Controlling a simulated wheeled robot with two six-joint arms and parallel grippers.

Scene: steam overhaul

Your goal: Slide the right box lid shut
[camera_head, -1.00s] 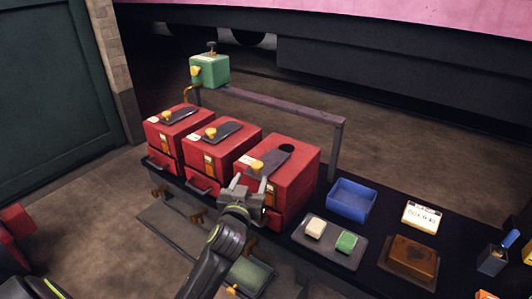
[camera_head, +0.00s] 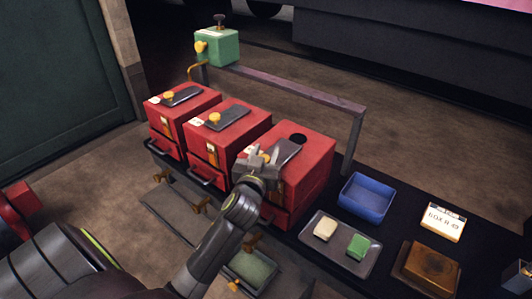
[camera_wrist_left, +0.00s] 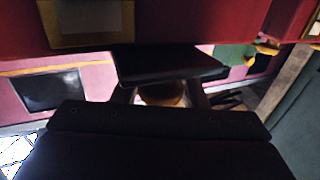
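The right box (camera_head: 312,167) is red, at the right end of a row of three. Its dark grey sliding lid (camera_head: 286,150) lies on the top, with a round dark opening (camera_head: 298,138) uncovered at its far end. My left gripper (camera_head: 263,156) is at the near end of this lid, its fingers on either side of the yellow knob. In the left wrist view the yellow knob (camera_wrist_left: 162,94) fills the gap between the fingers, which look shut on it; contact is partly in shadow. The right gripper is not in view.
Two similar red boxes (camera_head: 229,140) stand to the left, their lids covering their tops. A green box (camera_head: 217,47) stands behind. A blue tray (camera_head: 366,198), a grey tray (camera_head: 340,246) with two small blocks, a label card (camera_head: 443,220) and a brown block (camera_head: 430,265) lie to the right.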

